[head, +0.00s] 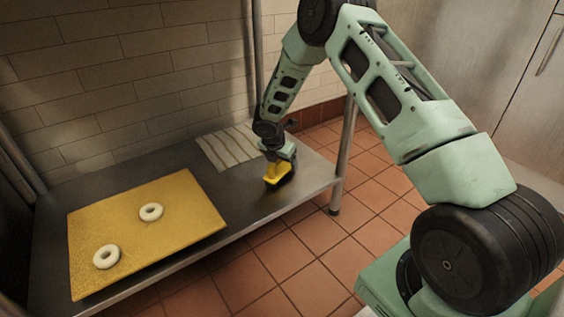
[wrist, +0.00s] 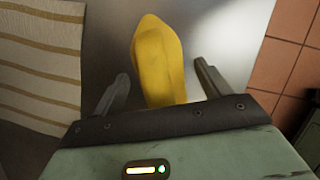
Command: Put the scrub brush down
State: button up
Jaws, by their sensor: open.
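The scrub brush (head: 278,172) has a yellow body and a dark underside, and it is at the right end of the metal shelf (head: 262,205). In the wrist view the yellow brush (wrist: 158,55) lies between my two fingers. My gripper (wrist: 162,85) is open, with a gap between each finger and the brush. In the head view my gripper (head: 279,160) is right above and around the brush. The brush appears to rest on the shelf; its underside is hidden in the wrist view.
A striped cloth (head: 226,147) lies just left of the brush. A yellow board (head: 180,235) with two white bagel rings (head: 151,212) covers the shelf's left part. The shelf's front edge and a metal leg (head: 346,150) are close on the right. Bare metal lies between board and brush.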

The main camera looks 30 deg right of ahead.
jog(key=shift+r, duration=0.15)
jog(key=p+v, duration=0.6)
jog(key=v, duration=0.6)
jog(key=shift+p, duration=0.35)
jog(key=s+a+r+m+y, duration=0.1)
jog(key=s+a+r+m, duration=0.3)
jog(key=s+a+r, duration=0.35)
jog(key=s+a+r+m+y, duration=0.1)
jog(key=s+a+r+m, duration=0.3)
jog(key=s+a, duration=0.55)
jog(key=s+a+r+m+g+y, duration=0.1)
jog(key=s+a+r+m, duration=0.2)
jog(key=s, duration=0.7)
jog(key=s+a+r+m+y, duration=0.1)
jog(key=s+a+r+m, duration=0.2)
jog(key=s, duration=0.7)
jog(key=shift+s+a+m+g+y, duration=0.35)
jog(key=shift+a+m, duration=0.25)
jog(key=shift+a, duration=0.3)
jog(key=shift+r, duration=0.15)
